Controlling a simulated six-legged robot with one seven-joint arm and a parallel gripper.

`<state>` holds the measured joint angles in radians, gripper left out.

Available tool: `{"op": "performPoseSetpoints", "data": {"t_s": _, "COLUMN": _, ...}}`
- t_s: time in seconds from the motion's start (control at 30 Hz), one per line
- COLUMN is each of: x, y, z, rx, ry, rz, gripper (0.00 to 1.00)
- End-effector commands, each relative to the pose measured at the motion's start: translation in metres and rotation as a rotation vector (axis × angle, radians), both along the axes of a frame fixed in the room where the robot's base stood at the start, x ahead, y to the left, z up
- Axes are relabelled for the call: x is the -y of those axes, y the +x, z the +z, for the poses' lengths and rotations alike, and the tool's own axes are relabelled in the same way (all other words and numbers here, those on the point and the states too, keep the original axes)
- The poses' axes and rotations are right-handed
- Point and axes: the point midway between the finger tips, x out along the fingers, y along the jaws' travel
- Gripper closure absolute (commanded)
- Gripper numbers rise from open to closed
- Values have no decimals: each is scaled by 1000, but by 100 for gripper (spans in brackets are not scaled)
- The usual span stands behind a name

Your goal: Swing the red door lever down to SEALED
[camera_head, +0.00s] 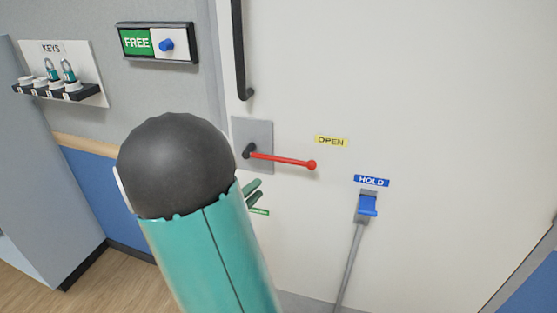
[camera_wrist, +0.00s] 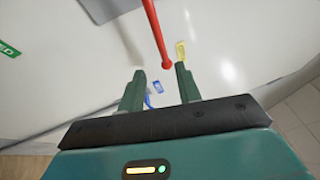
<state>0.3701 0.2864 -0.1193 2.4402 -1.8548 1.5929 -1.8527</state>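The red door lever (camera_head: 282,159) runs from a dark pivot on a grey plate (camera_head: 262,130) nearly level to the right, ending in a red ball just below the yellow OPEN label (camera_head: 331,141). A green label (camera_head: 259,212) sits below the pivot, mostly hidden by my arm; its end, reading "ED", shows in the wrist view (camera_wrist: 8,50). My gripper (camera_head: 254,188) is below the lever in the head view, partly hidden behind my arm. In the wrist view my gripper (camera_wrist: 160,70) is open, and the lever's ball (camera_wrist: 166,64) appears between the fingertips; I see no grip on it.
A blue HOLD label (camera_head: 371,181) and blue catch (camera_head: 367,205) on a grey rod are lower right on the white door. A dark handle (camera_head: 240,50) is above the lever. A FREE sign (camera_head: 157,43) and KEYS rack (camera_head: 62,75) are on the left wall.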

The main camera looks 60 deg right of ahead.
Motion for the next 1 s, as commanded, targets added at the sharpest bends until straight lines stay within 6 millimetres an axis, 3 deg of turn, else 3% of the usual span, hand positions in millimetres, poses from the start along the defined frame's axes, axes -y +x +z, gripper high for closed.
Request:
{"op": "performPoseSetpoints", "data": {"t_s": 0.27, "x": 27, "y": -4, "z": 4, "rx": -38, "ry": -8, "rz": 3, "gripper": 66}}
{"op": "performPoseSetpoints", "data": {"t_s": 0.8, "x": 121, "y": -24, "z": 22, "rx": -34, "ry": -7, "rz": 8, "gripper": 66}}
{"op": "performPoseSetpoints", "data": {"t_s": 1.0, "x": 134, "y": -26, "z": 24, "rx": -35, "ry": -7, "rz": 10, "gripper": 66}}
